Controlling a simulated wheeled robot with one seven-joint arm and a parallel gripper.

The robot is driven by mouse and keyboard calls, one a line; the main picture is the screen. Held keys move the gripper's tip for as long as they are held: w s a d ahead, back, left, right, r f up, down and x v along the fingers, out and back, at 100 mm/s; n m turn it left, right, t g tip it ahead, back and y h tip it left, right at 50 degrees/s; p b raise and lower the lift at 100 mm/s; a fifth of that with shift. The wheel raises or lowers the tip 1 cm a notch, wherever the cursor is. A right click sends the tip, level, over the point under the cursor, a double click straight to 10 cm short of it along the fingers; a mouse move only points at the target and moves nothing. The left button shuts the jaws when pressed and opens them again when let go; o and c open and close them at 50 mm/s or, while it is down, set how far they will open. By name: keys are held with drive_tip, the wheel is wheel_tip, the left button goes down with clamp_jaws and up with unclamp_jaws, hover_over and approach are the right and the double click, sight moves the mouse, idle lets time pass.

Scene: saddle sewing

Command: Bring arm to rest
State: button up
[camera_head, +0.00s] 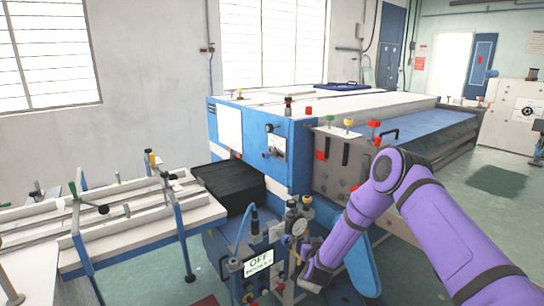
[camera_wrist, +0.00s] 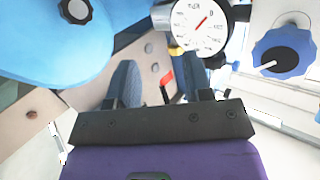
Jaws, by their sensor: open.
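My purple arm (camera_head: 355,225) bends at its elbow and reaches down to the control panel at the front of the blue machine. My gripper (camera_wrist: 163,85) is open, with its two dark fingers apart in the wrist view. A small red part (camera_wrist: 167,80) shows in the gap between the fingers; I cannot tell how far beyond them it is. No object is visibly held. In the head view the fingers are hard to make out against the panel.
A round pressure gauge (camera_wrist: 200,25) is close beyond the fingers, with a blue knob (camera_wrist: 282,55) at right. A sign reading OFF (camera_head: 258,263) is on the panel. The blue machine (camera_head: 290,150) stands behind, a white-topped bench (camera_head: 150,225) at left. Green floor is open at right.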

wheel_tip(320, 180, up, 27)
drive_tip(key=s+d+n+g+y, duration=0.2)
drive_tip(key=s+n+g+y, duration=0.1)
drive_tip(key=s+d+r+g, duration=0.2)
drive_tip(key=s+r, duration=0.5)
drive_tip(key=s+d+r+g, duration=0.1)
drive_tip(key=s+d+r, duration=0.2)
drive_tip(key=s+r, duration=0.4)
drive_tip(key=s+d+r+g, duration=0.1)
drive_tip(key=s+d+r, duration=0.1)
drive_tip(key=s, duration=0.9)
drive_tip(key=s+d+r+m+g+h, duration=0.1)
drive_tip(key=s+d+g, duration=0.1)
drive_tip(key=s, duration=1)
drive_tip(key=s+d+r+g+h, duration=0.1)
drive_tip(key=s+d, duration=0.3)
drive_tip(key=s, duration=0.8)
drive_tip(key=shift+r+g, duration=0.5)
drive_tip(key=shift+r, duration=0.3)
